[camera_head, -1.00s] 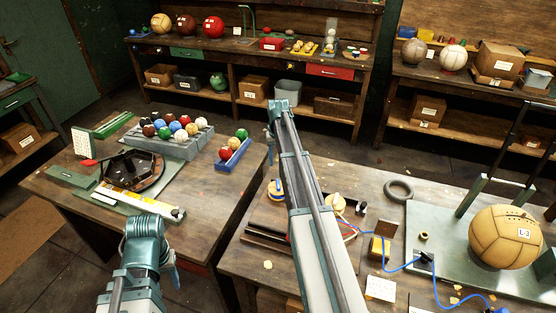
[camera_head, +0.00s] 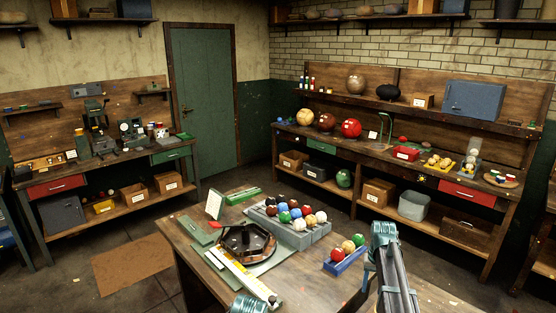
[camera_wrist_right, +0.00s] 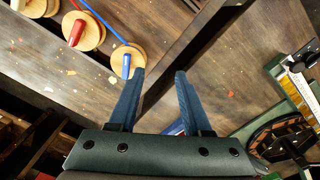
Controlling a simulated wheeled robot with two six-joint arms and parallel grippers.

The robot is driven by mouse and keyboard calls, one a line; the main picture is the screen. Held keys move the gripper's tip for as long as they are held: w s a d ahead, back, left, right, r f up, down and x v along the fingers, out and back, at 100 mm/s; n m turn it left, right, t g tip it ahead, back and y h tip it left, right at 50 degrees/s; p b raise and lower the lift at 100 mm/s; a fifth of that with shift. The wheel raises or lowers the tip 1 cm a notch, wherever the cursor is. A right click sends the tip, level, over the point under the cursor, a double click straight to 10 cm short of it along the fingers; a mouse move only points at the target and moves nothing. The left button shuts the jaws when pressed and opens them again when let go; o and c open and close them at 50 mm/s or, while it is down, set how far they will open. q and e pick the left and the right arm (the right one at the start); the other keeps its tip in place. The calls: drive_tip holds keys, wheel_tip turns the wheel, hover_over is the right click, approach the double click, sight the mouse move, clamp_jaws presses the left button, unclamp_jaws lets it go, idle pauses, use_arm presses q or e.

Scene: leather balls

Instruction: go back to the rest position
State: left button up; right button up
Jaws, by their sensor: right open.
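My right arm rises at the lower right of the head view, at the right end of the near table (camera_head: 310,290). Its gripper (camera_head: 369,272) hangs beside the arm, partly hidden there. In the right wrist view the two blue fingers of the right gripper (camera_wrist_right: 159,76) are apart with nothing held between them. They are above the gap between two wooden tabletops. Only a teal top piece of my left arm shows at the bottom edge of the head view; the left gripper is out of sight.
On the near table are a grey rack (camera_head: 290,233) of coloured balls, a blue tray (camera_head: 344,262) with three balls, and a dark octagonal tray (camera_head: 247,243). Wooden discs with handles (camera_wrist_right: 83,31) lie close to the fingers. Workbenches line the walls, with open floor between.

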drive_tip(key=s+a+f+n+b, duration=0.3)
drive_tip(key=s+a+f, duration=0.1)
drive_tip(key=s+a, duration=0.8)
drive_tip(key=s+a+f+n+h+b, duration=0.1)
drive_tip(key=s+a+f+n+b, duration=0.3)
drive_tip(key=s+a, duration=0.9)
drive_tip(key=a, duration=0.3)
drive_tip(key=shift+a+f, duration=0.15)
drive_tip(key=shift+a, duration=0.25)
drive_tip(key=shift+w, duration=0.1)
